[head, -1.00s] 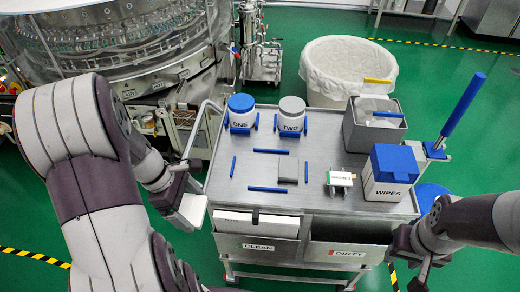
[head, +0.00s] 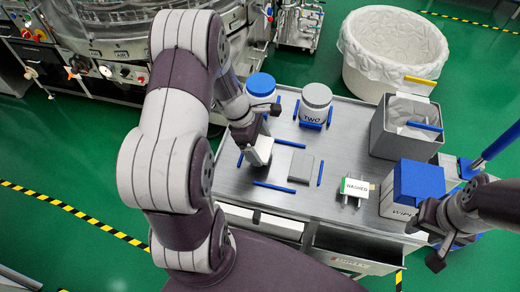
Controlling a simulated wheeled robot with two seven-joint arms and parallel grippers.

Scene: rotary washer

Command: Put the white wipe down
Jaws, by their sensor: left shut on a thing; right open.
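The white wipe (head: 260,152) is a small white block held in my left gripper (head: 257,137), over the left part of the grey cart top (head: 240,196). My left gripper is shut on it. Its lower end looks close to the cart top, but I cannot tell whether it touches. Part of the wipe is hidden by the gripper. My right gripper (head: 437,258) is open and empty, low at the right, in front of the blue-lidded WIPES box (head: 400,205).
Blue-lidded jar (head: 260,88), jar TWO (head: 315,104), a grey pad (head: 301,167) between blue strips, a WASHED sign (head: 355,187) and a grey bin (head: 408,145) stand on the cart. A lined white tub (head: 392,50) stands behind.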

